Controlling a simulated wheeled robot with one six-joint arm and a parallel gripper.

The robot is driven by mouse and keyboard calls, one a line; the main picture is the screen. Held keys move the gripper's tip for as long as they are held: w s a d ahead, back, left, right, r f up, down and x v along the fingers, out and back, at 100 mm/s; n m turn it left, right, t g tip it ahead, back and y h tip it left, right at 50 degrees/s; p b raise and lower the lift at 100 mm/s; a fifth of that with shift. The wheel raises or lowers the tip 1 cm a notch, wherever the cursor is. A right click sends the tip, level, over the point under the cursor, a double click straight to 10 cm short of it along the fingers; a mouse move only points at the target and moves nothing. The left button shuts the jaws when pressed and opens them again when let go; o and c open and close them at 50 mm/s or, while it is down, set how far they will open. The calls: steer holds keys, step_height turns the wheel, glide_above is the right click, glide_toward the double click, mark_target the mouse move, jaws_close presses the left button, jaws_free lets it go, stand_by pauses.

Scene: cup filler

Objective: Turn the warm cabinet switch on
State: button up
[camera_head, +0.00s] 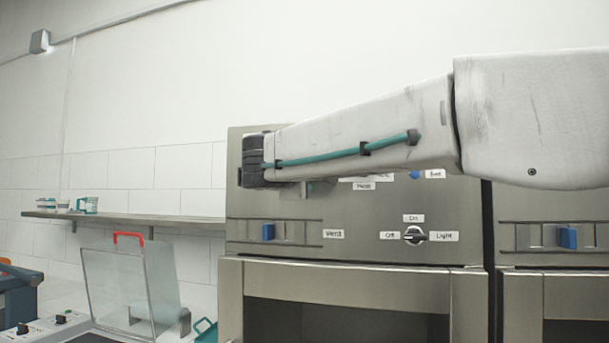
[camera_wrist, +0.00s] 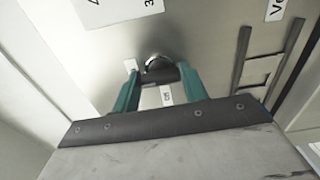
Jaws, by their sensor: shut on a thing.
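The metal warm cabinet (camera_head: 240,215) stands in front of me, its control panel facing me. In the wrist view my gripper (camera_wrist: 158,76) has its two teal fingers on either side of a small round knob switch (camera_wrist: 155,61) with a dark grip. It is shut on this knob. A small label, seemingly "Off", shows between the fingers, below the knob. In the head view my arm crosses the upper panel and hides this knob and most of the gripper. Another knob (camera_head: 414,236), lower on the panel, has labels around it, including "Off" and "Light"; nothing touches it.
A blue slider (camera_head: 268,232) sits in a slot left of a "Vent" label. A second metal unit with a blue slider (camera_head: 567,238) stands at the right. A wall shelf (camera_head: 150,217) with cups and a glass panel (camera_head: 118,290) with a red handle are at the left.

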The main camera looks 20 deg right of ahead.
steer(key=shift+m, duration=0.3)
steer(key=o, duration=1)
steer(key=v, duration=0.7)
steer(key=shift+s+a, duration=0.25)
steer(key=shift+s, duration=0.05)
